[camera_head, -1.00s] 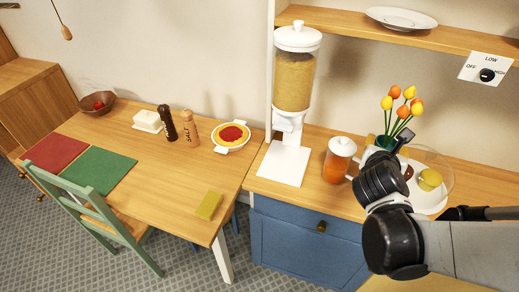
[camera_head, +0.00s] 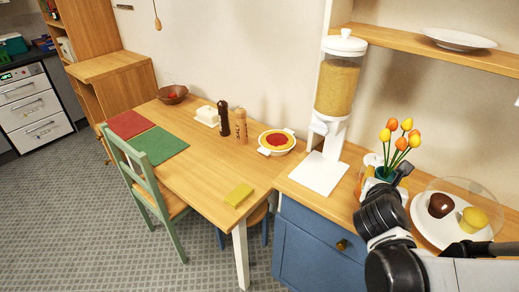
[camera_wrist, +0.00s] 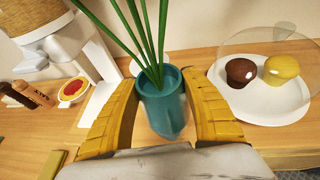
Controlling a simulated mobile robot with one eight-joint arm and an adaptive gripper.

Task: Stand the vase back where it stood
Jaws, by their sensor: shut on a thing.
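The vase is a teal cup-like vessel holding green stems with orange and yellow tulips (camera_head: 399,138). In the wrist view the vase (camera_wrist: 163,103) sits upright between the yellow fingers of my gripper (camera_wrist: 162,112), which is shut on it. In the head view the gripper is at the right, over the wooden counter, and my arm hides most of the vase. I cannot tell whether the vase's base touches the counter.
A cereal dispenser (camera_head: 335,100) and a partly hidden jug (camera_head: 366,178) stand left of the vase. A white plate (camera_head: 424,223) with two muffins and a clear cover is at right. The dining table (camera_head: 205,173) with a pie dish (camera_head: 277,141) and yellow sponge (camera_head: 239,195) is further left.

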